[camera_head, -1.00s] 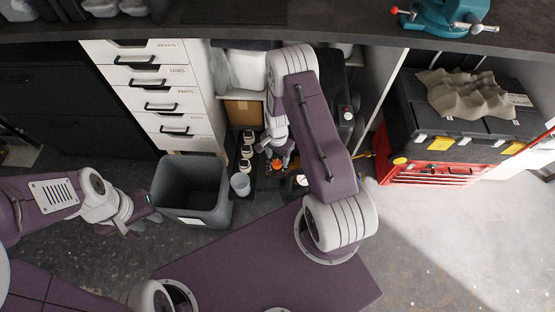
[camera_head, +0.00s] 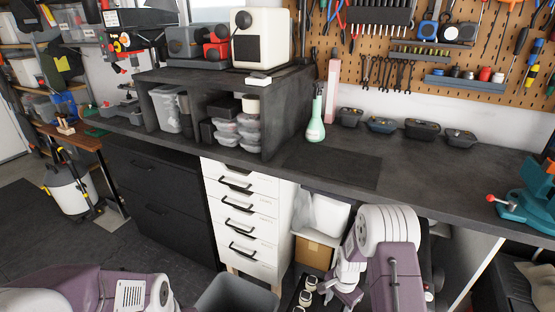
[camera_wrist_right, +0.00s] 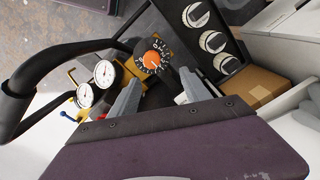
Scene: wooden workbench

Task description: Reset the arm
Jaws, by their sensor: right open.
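My right arm reaches down at the lower right of the head view, with its gripper (camera_head: 350,294) low in front of the bench's open bay. In the right wrist view the two grey fingers of this gripper (camera_wrist_right: 160,88) are apart with nothing between them. An orange knob on a black dial (camera_wrist_right: 152,57) lies just beyond the fingertips. Part of my left arm shows at the bottom left of the head view; its gripper is out of the picture.
Two round gauges (camera_wrist_right: 105,73) and a black hose sit left of the fingers. White-capped containers (camera_wrist_right: 212,41) stand in a tray at upper right, near a cardboard box (camera_wrist_right: 265,86). A grey bin (camera_head: 235,297) stands before white drawers (camera_head: 240,215).

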